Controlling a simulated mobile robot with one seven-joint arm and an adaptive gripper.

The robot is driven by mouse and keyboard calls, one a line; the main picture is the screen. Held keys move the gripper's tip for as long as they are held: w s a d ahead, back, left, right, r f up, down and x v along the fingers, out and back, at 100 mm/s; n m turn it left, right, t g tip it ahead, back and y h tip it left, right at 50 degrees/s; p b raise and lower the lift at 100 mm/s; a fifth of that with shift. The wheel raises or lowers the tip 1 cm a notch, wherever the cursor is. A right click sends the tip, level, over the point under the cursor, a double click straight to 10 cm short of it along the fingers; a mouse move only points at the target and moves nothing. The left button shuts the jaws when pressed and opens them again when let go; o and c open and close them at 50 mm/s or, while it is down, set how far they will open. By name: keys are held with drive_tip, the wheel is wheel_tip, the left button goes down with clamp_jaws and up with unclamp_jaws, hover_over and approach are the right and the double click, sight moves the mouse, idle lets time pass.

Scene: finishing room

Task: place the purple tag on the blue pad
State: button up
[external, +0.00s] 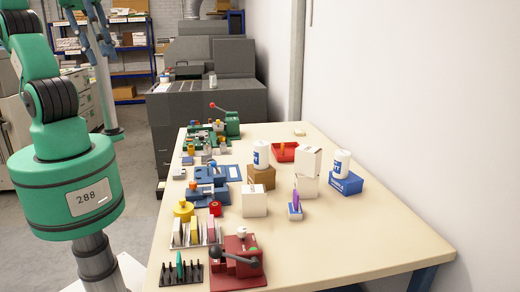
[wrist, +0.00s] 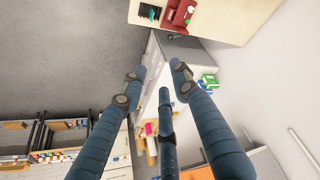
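A narrow purple tag-like piece (external: 296,198) stands upright in a small blue-and-white block (external: 295,213) on the right half of the table in the external view. I cannot tell whether this block is the blue pad; no flat, separate blue pad is clear. My gripper (external: 98,46) is raised at the upper left, away from the table and far from the purple piece. Its blue fingers are spread and empty in the wrist view (wrist: 160,80). The purple piece cannot be made out in the wrist view.
The table (external: 385,240) holds a red lever device (external: 238,262), a rack of coloured slabs (external: 196,234), blue fixtures (external: 208,190), a red tray (external: 285,152) and white bottles on boxes. Its front right is clear. A wall (external: 430,100) borders the right side.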

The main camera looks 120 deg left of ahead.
drive_tip(key=s+m, duration=0.1)
drive_tip(key=s+d, duration=0.1)
drive_tip(key=s, duration=0.1)
drive_tip(key=s+d+f+m, duration=0.1)
drive_tip(key=s, duration=0.1)
drive_tip(key=shift+m+t, duration=0.3)
wheel_tip(320, 180, down, 10)
drive_tip(key=b, duration=1)
idle(0.8)
